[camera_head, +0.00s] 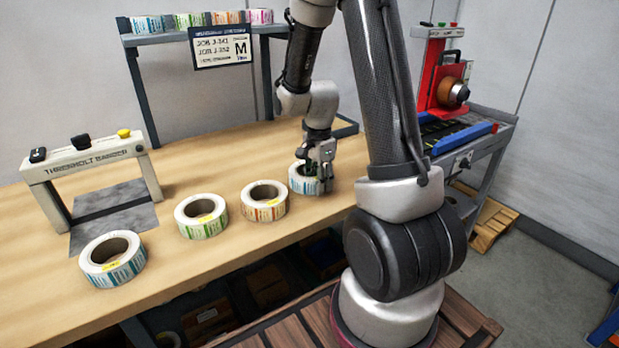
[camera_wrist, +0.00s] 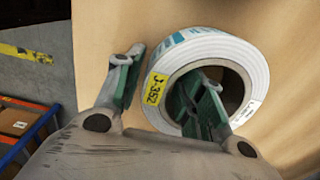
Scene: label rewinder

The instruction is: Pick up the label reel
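A white label reel (camera_wrist: 235,48) with teal print and a yellow tag reading J-352 lies flat on the wooden tabletop. In the head view this label reel (camera_head: 299,186) is at the right end of a row of reels, partly hidden by my gripper (camera_head: 320,164). In the wrist view my gripper (camera_wrist: 163,78) straddles the reel's wall. One green-padded finger is inside the core hole and the other is outside, left of the reel. A gap shows between the outer finger and the reel, so the gripper is open.
An orange-print reel (camera_head: 264,202), a green-print reel (camera_head: 201,216) and a teal-print reel (camera_head: 113,259) lie to the left on the workbench (camera_head: 200,270). A white frame machine (camera_head: 90,160) stands at far left. A shelf (camera_head: 200,35) holds more reels behind. A red machine (camera_head: 440,75) stands right.

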